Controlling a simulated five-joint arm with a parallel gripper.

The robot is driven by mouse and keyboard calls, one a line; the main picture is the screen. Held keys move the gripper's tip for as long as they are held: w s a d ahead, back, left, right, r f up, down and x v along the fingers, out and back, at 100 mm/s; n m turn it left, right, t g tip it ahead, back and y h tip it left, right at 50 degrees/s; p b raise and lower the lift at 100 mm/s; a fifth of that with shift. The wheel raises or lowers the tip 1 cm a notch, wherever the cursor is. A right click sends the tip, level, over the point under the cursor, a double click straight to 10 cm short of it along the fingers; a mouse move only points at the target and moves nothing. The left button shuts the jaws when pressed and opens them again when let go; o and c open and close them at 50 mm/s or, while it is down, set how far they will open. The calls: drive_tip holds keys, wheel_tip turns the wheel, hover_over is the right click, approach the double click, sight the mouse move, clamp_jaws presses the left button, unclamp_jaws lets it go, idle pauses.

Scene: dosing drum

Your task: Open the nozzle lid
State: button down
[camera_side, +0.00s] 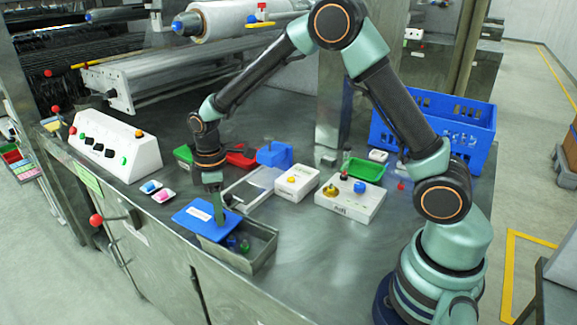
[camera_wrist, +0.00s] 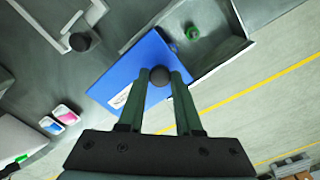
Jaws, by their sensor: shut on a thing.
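A flat blue lid (camera_side: 190,221) with a white label lies partly over a grey metal box (camera_side: 266,254). The lid also shows in the wrist view (camera_wrist: 122,78). The lid sits toward the left end, and the right part of the box (camera_wrist: 224,58) is uncovered. Green and blue pieces (camera_side: 244,246) show inside; a green one (camera_wrist: 192,32) shows in the wrist view. My gripper (camera_side: 218,216) points down over the lid. In the wrist view my gripper (camera_wrist: 162,82) is shut on a dark round knob (camera_wrist: 160,75) on the lid.
A white frame (camera_side: 250,187) and a white box with a yellow button (camera_side: 296,182) stand behind the metal box. Pink and blue trays (camera_side: 163,195) and a white control panel (camera_side: 118,148) are to the left. Bare table (camera_side: 320,260) lies to the right.

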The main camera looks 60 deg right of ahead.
drive_tip(key=c, duration=0.6)
unclamp_jaws()
drive_tip(key=shift+r, duration=0.1)
wheel_tip(320, 180, up, 12)
